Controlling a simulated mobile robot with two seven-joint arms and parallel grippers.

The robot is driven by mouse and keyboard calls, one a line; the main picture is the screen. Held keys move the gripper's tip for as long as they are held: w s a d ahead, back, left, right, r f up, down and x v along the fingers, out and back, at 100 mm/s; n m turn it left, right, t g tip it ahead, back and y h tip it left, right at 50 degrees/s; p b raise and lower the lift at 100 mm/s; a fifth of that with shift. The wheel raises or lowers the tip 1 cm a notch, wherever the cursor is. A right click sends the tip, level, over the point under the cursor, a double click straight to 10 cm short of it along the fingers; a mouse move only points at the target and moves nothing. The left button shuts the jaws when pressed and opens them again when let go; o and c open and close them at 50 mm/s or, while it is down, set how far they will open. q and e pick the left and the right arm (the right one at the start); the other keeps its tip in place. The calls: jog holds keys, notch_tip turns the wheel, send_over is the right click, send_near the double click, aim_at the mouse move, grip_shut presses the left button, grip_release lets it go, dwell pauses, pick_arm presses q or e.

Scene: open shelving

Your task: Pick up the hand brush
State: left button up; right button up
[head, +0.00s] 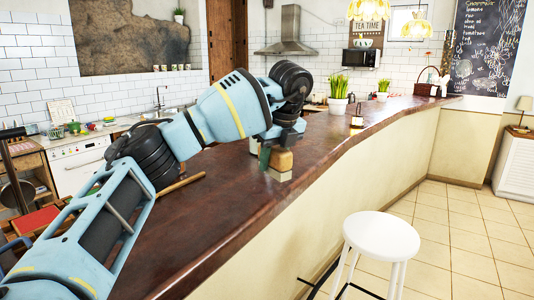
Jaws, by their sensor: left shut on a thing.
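My left arm reaches in from the left over the long brown counter (215,215). My left gripper (276,147) points down near the counter's right edge and is shut on a tan wooden block-shaped thing with a pale underside, which I take to be the hand brush (281,162). The gripper hides its upper part. The brush is at or just above the counter top; I cannot tell whether it touches. My right gripper is not in view.
A thin wooden stick (181,186) lies on the counter beside my arm. Potted plants (338,100) and a basket (427,87) stand farther along the counter. A white stool (382,236) stands on the tiled floor at right. The near counter top is mostly clear.

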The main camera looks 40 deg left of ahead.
aim_at(283, 164)
pick_arm(q)
jog(key=shift+s+d+r, duration=0.15)
jog(key=shift+s+d, duration=0.55)
jog(key=shift+d, duration=0.3)
jog(key=shift+s+d+r, duration=0.1)
jog(key=shift+s+d, duration=0.55)
jog(key=shift+d, duration=0.35)
jog(key=shift+d+f+m, duration=0.3)
jog(key=shift+f+m, duration=0.2)
jog(key=shift+m, duration=0.5)
jog(key=s+d+f+n+g+h, duration=0.1)
jog(key=s+d+f+n+g, duration=0.1)
jog(key=s+d+f+n, duration=0.2)
jog(key=s+d+f+n+g+h, duration=0.2)
jog(key=s+d+f+n, duration=0.1)
jog(key=d+f+n, duration=0.8)
notch_tip(283, 164, down, 5)
jog(key=n, duration=0.8)
jog(key=shift+s, duration=0.4)
